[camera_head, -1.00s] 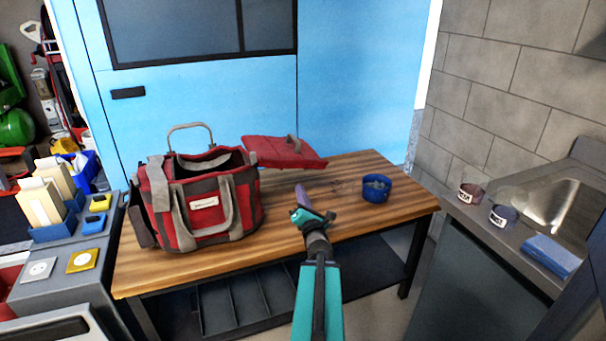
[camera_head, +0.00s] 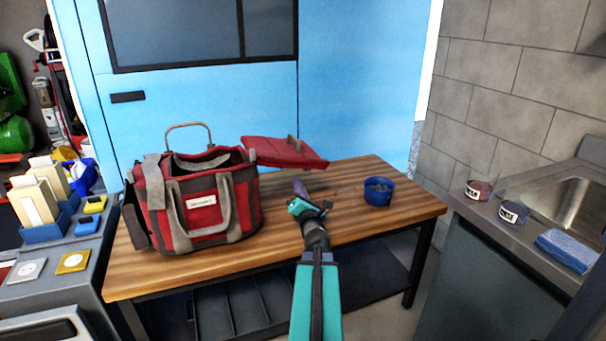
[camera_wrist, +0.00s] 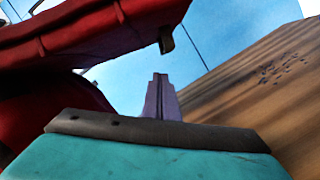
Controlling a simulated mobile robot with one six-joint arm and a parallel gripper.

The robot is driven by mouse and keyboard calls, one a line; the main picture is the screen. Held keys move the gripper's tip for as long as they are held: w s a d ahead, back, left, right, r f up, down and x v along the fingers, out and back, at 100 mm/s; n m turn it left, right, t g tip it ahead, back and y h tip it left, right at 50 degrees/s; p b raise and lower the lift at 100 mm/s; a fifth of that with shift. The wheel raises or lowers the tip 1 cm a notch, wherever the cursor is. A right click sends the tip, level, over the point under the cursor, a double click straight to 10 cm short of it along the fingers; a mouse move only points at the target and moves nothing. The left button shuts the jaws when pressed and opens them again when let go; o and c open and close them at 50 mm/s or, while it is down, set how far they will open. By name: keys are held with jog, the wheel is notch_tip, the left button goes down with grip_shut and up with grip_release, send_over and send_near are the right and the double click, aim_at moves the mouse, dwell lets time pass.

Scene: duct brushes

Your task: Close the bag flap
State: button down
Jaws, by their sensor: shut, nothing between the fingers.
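The red and grey tool bag (camera_head: 205,203) stands upright on the wooden table, with its top open. Its red flap (camera_head: 286,152) sticks out to the right from the bag's rim, raised above the table, with a small tab (camera_head: 291,142) on it. In the wrist view the flap (camera_wrist: 90,35) spans the upper left, with the tab (camera_wrist: 166,40) hanging at its edge. My gripper (camera_head: 299,188) is shut and empty, just below and in front of the flap. In the wrist view its purple fingers (camera_wrist: 160,98) are together beneath the flap's edge, and I see no clear contact.
The wooden table (camera_head: 340,215) has a blue tub (camera_head: 379,191) of small parts to the right. A blue door (camera_head: 200,95) stands behind. A sink counter (camera_head: 520,195) with two cups is at the right, and a grey cabinet (camera_head: 70,250) with small boxes is at the left.

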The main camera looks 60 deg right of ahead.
jog(key=w+d+r, duration=0.1)
jog(key=d+r, duration=0.3)
jog(key=d, duration=0.1)
jog(key=shift+p, duration=0.45)
jog(key=shift+w+a, duration=0.1)
jog(key=shift+w, duration=0.05)
jog(key=shift+w+r, duration=0.1)
jog(key=shift+w, duration=0.05)
